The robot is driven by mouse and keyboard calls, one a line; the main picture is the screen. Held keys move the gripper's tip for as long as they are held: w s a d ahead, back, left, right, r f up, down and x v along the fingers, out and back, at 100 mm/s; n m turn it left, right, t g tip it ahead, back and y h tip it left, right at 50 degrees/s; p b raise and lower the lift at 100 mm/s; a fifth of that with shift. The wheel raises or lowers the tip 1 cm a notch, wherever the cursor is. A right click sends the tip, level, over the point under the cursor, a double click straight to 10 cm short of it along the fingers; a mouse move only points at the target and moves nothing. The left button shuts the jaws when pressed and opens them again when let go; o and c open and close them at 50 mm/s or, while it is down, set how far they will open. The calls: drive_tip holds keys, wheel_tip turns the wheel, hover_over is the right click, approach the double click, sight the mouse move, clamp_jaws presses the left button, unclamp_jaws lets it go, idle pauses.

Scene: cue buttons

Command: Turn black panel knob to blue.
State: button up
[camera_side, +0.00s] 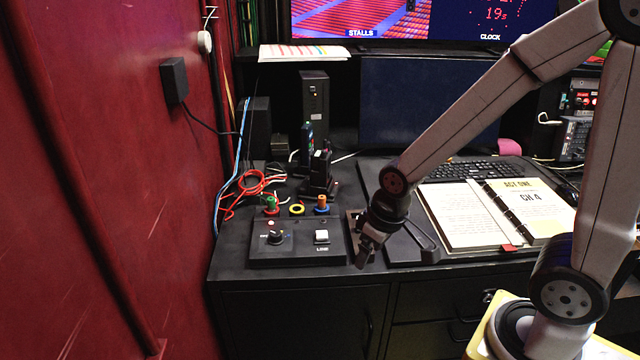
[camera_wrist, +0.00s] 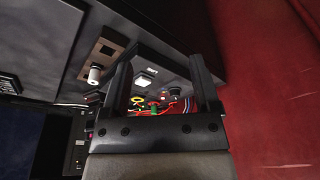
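The black panel (camera_side: 296,255) sits at the left front of the desk top. Its black knob (camera_side: 276,238) is on the left part, with small marks around it; which colour it points at is too small to tell. A white square button (camera_side: 321,236) is to the knob's right and also shows in the wrist view (camera_wrist: 145,78). My gripper (camera_side: 365,252) hangs right of the panel, apart from it, fingers pointing down. In the wrist view my gripper (camera_wrist: 163,82) has its two fingers wide apart with nothing held; the panel shows partly between and beyond them.
A red wall (camera_side: 130,200) rises close on the left. An open binder (camera_side: 480,215) and keyboard (camera_side: 470,169) lie right.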

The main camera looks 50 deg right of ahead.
drive_tip(key=w+a+r+n+g, duration=0.1)
drive_tip(key=w+n, duration=0.6)
drive_tip(key=w, duration=0.6)
drive_tip(key=n+g, duration=0.1)
drive_tip(key=n, duration=0.6)
hover_over(275, 233)
drive_tip(key=s, duration=0.1)
drive_tip(key=shift+w+f+n+g, duration=0.1)
drive_tip(key=shift+w+n+g, duration=0.2)
drive_tip(key=shift+w+n, duration=0.3)
drive_tip(key=shift+s+f, duration=0.1)
drive_tip(key=shift+f, duration=3.8)
clamp_jaws()
